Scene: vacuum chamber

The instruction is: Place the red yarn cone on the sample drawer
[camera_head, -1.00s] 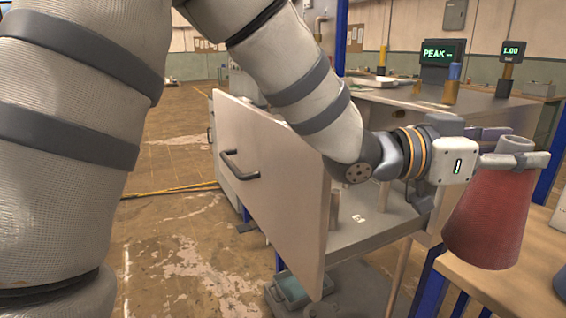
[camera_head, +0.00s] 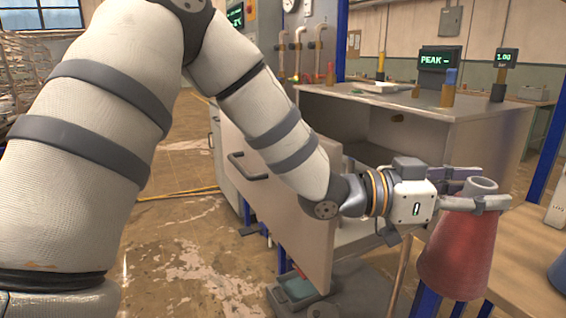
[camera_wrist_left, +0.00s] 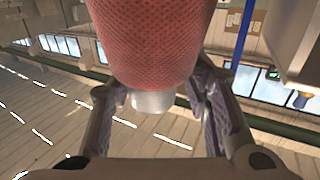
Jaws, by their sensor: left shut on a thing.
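The red yarn cone (camera_head: 458,250) hangs upright at the right in the head view, its grey neck up and wide red end down. My left gripper (camera_head: 482,192) is shut on the neck. In the wrist view the red cone (camera_wrist_left: 155,45) fills the top middle, its pale neck between the fingers of the left gripper (camera_wrist_left: 155,98). The sample drawer (camera_head: 289,215) is pulled out, its pale front panel facing left. My arm hides part of the panel and the inside. The cone is to the right of the drawer, apart from it. My right gripper is not in view.
A wooden bench (camera_head: 526,275) is at the lower right, close to the cone. The grey cabinet top (camera_head: 425,100) behind the drawer carries a display reading PEAK (camera_head: 438,58). A thin post (camera_head: 402,270) stands between drawer and cone. Floor at the left is open.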

